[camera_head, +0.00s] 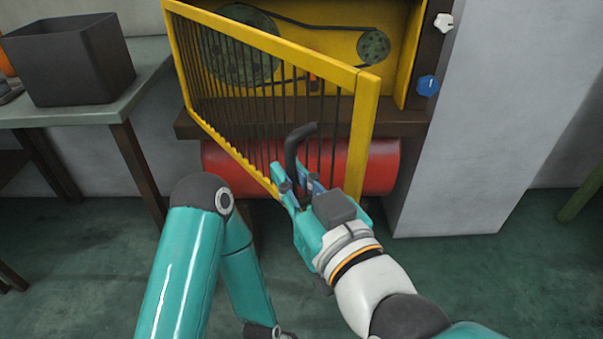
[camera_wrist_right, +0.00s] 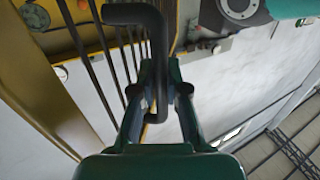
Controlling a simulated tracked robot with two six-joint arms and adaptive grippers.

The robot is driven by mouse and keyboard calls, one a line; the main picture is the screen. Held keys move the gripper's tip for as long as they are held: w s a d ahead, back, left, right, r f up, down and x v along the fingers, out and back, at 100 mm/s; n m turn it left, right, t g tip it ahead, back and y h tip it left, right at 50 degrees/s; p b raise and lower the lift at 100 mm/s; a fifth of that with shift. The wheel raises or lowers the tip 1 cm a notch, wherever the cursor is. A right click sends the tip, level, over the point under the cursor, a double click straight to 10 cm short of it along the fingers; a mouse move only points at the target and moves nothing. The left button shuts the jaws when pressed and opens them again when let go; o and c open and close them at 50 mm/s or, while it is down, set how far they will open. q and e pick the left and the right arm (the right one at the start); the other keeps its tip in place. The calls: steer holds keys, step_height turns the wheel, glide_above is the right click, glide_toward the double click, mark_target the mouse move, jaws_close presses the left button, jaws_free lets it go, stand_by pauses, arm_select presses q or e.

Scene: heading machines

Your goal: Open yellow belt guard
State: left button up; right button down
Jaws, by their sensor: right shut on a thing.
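The yellow belt guard (camera_head: 364,125), a frame with dark vertical bars, stands swung out from the machine at an angle. Its left side is by the housing and its right edge is toward me. A dark bent handle (camera_head: 291,150) is on its front, and it also shows in the right wrist view (camera_wrist_right: 157,50). My right gripper (camera_head: 298,187) is shut on the lower part of the handle, with a finger on each side in the wrist view (camera_wrist_right: 164,92). My left arm bends at the lower left of the head view; its gripper is out of the picture.
Behind the guard are a yellow housing with a large pulley (camera_head: 240,50), a small pulley (camera_head: 373,47) and a belt. A red cylinder (camera_head: 380,165) lies below. A blue knob (camera_head: 427,85) is at right. A table (camera_head: 75,112) with a dark bin (camera_head: 70,60) stands left.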

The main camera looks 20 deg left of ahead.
arm_select(q)
steer(key=shift+d, duration=0.25)
arm_select(e)
steer(key=shift+s+f, duration=0.1)
steer(key=shift+s, duration=0.1)
steer(key=c, duration=1.2)
jaws_free()
steer(key=shift+s, duration=0.1)
steer(key=shift+r, duration=0.25)
